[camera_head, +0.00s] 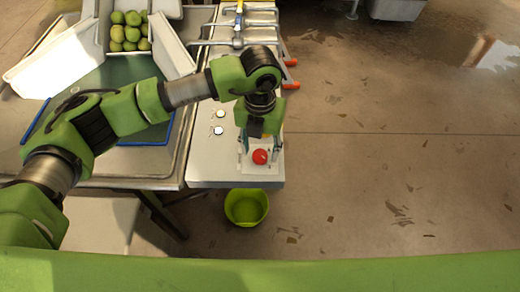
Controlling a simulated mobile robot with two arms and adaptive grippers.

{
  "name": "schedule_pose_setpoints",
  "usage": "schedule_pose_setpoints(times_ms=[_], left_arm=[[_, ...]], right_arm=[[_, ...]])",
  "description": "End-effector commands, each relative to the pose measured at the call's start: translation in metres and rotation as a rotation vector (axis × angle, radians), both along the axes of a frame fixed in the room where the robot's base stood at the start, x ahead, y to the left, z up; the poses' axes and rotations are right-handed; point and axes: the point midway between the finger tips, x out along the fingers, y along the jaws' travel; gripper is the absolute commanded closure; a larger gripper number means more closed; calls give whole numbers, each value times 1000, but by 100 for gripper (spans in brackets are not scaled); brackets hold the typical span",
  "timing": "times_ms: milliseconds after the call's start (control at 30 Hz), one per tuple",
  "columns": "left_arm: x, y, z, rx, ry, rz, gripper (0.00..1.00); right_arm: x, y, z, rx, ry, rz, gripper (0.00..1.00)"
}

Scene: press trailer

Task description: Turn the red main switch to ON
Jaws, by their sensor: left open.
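The red main switch (260,157) is a round red knob on a pale square plate (258,169). The plate sits at the near end of a grey metal panel (208,172). My left gripper (261,147) points down over the switch with its fingers apart, one to each side of the knob or just above it. I cannot tell whether the fingers touch it. The knob's far side is partly hidden by the gripper, and no ON marking is readable. My right gripper is not in view.
Pipes with red-ended handles (291,86) lie behind. A green bucket (246,207) stands below the panel's near edge. A crate of green fruit (128,51) is at back left. The floor at right is open.

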Motion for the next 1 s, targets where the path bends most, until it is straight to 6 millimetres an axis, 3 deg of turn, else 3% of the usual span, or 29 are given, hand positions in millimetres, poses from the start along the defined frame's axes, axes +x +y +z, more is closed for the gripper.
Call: schedule_pose_setpoints(times_ms=[300, 500, 700, 1000], left_arm=[[1, 0, 67, -1, -4, 0, 55], [1, 0, 98, 0, -2, 1, 55], [0, 0, 108, 0, 0, 0, 55], [0, 0, 108, 0, 0, 0, 55]], right_arm=[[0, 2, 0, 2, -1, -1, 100], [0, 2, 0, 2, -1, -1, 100], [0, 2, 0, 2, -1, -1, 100], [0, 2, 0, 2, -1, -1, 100]])
